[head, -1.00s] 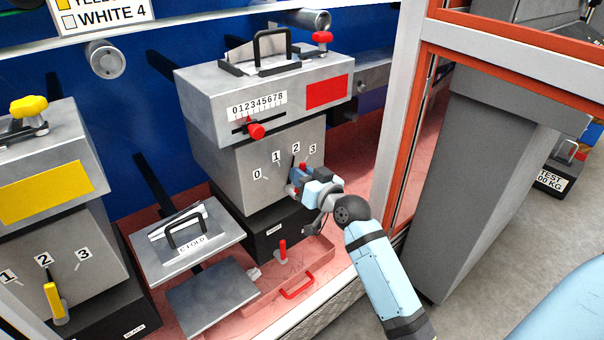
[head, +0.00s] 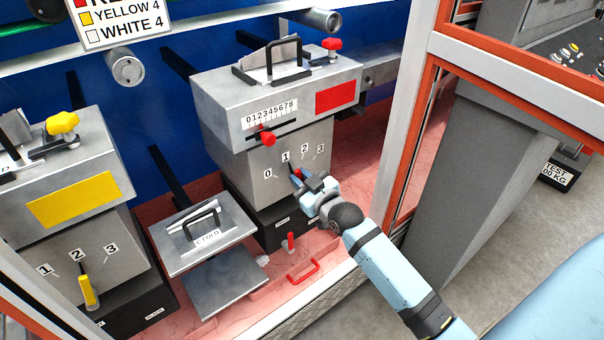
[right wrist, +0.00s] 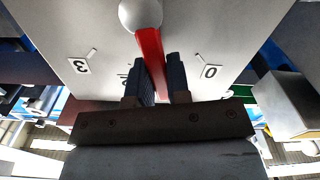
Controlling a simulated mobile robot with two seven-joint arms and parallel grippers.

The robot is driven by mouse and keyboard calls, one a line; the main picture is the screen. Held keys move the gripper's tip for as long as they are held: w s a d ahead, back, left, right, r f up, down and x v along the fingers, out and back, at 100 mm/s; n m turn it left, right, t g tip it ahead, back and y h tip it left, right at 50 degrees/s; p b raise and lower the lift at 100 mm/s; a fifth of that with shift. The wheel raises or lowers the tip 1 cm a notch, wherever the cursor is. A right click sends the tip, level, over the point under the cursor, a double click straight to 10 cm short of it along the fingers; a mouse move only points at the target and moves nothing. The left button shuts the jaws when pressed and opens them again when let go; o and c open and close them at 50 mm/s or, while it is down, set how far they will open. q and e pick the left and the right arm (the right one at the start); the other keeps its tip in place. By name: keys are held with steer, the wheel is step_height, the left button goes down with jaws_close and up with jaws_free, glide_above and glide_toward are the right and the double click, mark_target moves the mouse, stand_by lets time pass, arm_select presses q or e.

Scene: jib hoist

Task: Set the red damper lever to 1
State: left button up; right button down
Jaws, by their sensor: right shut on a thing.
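The red damper lever (right wrist: 151,58) is on the front of the grey unit with the red patch (head: 335,95). In the head view only a small red part of the lever (head: 298,173) shows beside my fingers. My right gripper (head: 304,183) is shut on it, and in the right wrist view its two dark fingers (right wrist: 161,75) stand either side of the lever. The dial (head: 258,150) has labels 0, 1, 2 and 3. A black pointer at the lever stands just below the label 1 (head: 285,158). My left gripper is not in view.
A red slider (head: 265,138) sits on the number scale above the dial. A yellow-marked unit with a yellow lever (head: 87,290) stands at the left. A C FOLD plate with a handle (head: 205,238) lies between.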

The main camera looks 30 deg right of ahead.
stand_by(0.3)
steer(key=c, duration=1.1)
jaws_free()
steer(key=shift+s, duration=0.25)
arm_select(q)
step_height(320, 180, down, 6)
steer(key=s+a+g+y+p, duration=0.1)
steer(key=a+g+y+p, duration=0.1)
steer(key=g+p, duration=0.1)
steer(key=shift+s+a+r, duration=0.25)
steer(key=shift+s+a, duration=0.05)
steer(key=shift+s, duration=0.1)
arm_select(e)
steer(key=s, duration=0.9)
steer(key=s+d, duration=0.1)
steer(key=s, duration=0.3)
steer(key=shift+s, duration=0.15)
